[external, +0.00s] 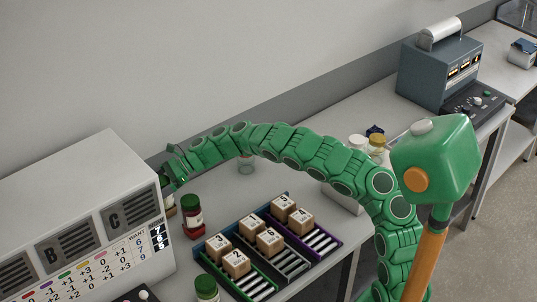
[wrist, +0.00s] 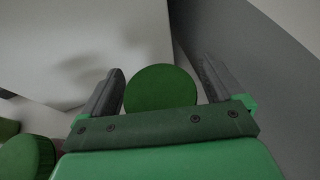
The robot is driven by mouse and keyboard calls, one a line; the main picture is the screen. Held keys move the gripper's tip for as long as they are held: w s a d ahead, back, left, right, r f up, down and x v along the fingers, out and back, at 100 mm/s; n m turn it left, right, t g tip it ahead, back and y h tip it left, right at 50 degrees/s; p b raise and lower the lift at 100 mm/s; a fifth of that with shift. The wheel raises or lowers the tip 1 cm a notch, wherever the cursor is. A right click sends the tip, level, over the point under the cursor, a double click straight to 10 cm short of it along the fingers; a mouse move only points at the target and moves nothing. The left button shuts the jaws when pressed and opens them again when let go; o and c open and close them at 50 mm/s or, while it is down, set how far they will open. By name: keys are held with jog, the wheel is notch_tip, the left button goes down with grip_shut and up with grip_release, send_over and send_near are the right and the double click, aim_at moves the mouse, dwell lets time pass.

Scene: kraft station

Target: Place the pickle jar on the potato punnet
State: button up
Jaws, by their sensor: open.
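My gripper (external: 172,168) is open at the back left, close to the white machine's right end. In the wrist view my gripper (wrist: 161,70) has a round dark green lid (wrist: 160,90) between its two fingers, with a gap on each side. In the external view a jar (external: 169,203) under the gripper is mostly hidden by the machine and my arm; its contents are too small to tell, so I cannot confirm it is the pickle jar. I cannot make out a potato punnet in either view.
The white machine (external: 75,215) blocks the left. Coloured racks with several numbered boxes (external: 270,240) fill the front.

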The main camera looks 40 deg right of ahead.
jog(key=v, duration=1.2)
jog(key=shift+w, duration=0.1)
